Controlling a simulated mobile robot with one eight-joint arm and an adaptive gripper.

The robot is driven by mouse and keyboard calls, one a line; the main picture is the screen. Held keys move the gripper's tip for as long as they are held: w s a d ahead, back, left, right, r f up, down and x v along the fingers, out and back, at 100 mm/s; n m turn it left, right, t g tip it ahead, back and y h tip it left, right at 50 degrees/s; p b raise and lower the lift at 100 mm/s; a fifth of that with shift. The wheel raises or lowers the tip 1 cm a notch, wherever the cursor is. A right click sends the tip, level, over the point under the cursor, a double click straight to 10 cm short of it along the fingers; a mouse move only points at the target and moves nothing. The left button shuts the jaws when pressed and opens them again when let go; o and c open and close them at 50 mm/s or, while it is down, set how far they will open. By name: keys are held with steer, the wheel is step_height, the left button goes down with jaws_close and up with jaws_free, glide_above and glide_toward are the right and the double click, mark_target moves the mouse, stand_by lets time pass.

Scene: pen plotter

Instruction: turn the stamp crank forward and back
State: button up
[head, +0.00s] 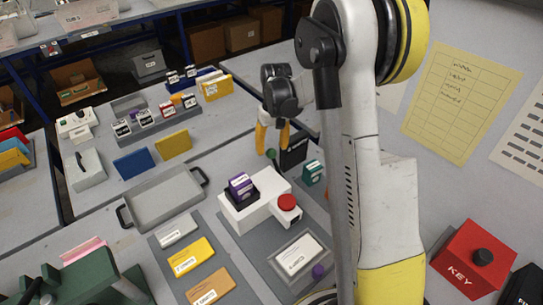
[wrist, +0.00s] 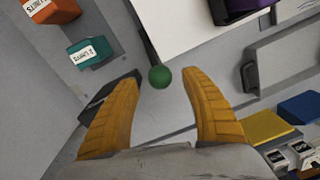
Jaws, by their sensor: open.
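A green ball knob (head: 271,153) sits behind the white stamp machine (head: 262,207), near my fingertips. In the wrist view the green knob (wrist: 159,77) is on the end of a thin dark rod, between and slightly beyond my yellow fingertips. My gripper (head: 273,147) is open, its fingers pointing down, with a gap on both sides of the knob in the wrist view. Contact does not show. The machine carries a purple block (head: 241,185) on a dark holder and a red button (head: 286,202) on its right side.
A dark box (head: 293,150) stands close to the right of my fingers, and a green block (head: 313,172) lies nearby. A grey tray (head: 137,206) and blue and yellow blocks (head: 173,144) are to the left. A purple knob (head: 318,271) is at the front.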

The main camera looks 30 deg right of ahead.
mark_target(275, 164)
steer(key=shift+f+b, duration=0.3)
steer(key=shift+f, duration=1.35)
steer(key=shift+c, duration=0.5)
jaws_close()
